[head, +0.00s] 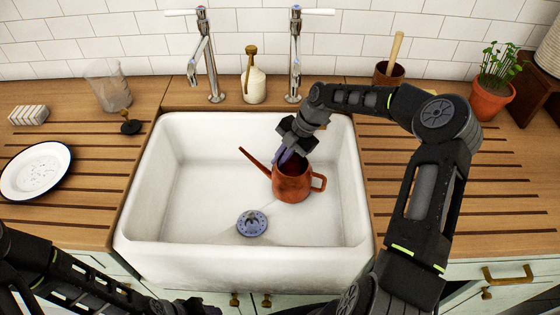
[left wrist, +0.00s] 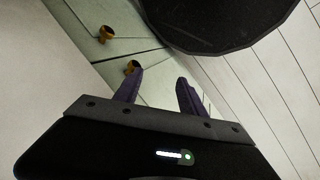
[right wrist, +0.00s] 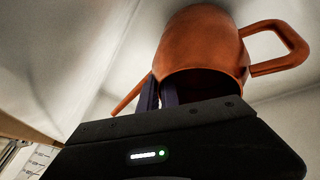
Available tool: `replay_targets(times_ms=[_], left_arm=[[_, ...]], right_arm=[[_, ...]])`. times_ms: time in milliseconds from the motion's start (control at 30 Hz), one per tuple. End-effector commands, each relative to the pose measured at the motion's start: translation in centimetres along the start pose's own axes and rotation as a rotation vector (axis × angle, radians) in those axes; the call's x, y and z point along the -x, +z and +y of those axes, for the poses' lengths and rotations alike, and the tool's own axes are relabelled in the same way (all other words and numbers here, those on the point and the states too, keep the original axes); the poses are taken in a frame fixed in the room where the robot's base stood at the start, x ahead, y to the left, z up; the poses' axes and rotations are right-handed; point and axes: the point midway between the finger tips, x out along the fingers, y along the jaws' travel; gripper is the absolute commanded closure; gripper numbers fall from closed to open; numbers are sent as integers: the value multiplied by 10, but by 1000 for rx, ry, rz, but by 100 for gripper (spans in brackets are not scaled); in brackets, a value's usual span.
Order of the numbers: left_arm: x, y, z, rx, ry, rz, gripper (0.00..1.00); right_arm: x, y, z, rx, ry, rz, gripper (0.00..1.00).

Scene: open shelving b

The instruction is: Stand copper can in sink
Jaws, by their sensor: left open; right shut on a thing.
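The copper can (head: 292,186) is a small watering can with a long spout to the left and a loop handle to the right. It is upright inside the white sink (head: 190,215), right of the drain; I cannot tell whether its base touches the sink floor. My right gripper (head: 287,155) is shut on the can's rim from above. In the right wrist view the can (right wrist: 203,45) shows beyond the fingers (right wrist: 160,93). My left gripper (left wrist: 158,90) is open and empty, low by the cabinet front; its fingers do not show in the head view.
A drain strainer (head: 252,223) sits in the sink floor. Two taps (head: 212,70) and a soap bottle (head: 254,85) stand behind. A plate (head: 36,170) and glass (head: 108,88) are on the left counter; a potted plant (head: 490,95) is at right. The sink's left half is clear.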

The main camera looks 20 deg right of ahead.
Motion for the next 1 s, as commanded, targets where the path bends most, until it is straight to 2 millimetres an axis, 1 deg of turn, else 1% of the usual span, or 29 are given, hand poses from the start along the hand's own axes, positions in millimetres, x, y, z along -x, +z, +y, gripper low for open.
replay_targets(times_ms=[33,133,433,467,700,1000], left_arm=[[3,0,1,0,0,0,52],[3,0,1,0,0,-1,52],[1,0,0,0,-1,-1,52],[1,0,0,0,-1,-1,52],[2,0,0,0,0,-1,52],[3,0,1,0,0,-1,52]], right_arm=[[-5,2,-1,-1,0,1,100],[-12,5,-4,-1,1,1,100],[-14,6,-4,1,1,-1,100],[-14,6,-5,0,0,-1,92],[-14,6,-4,1,0,-1,73],[-12,5,-4,1,0,-1,72]])
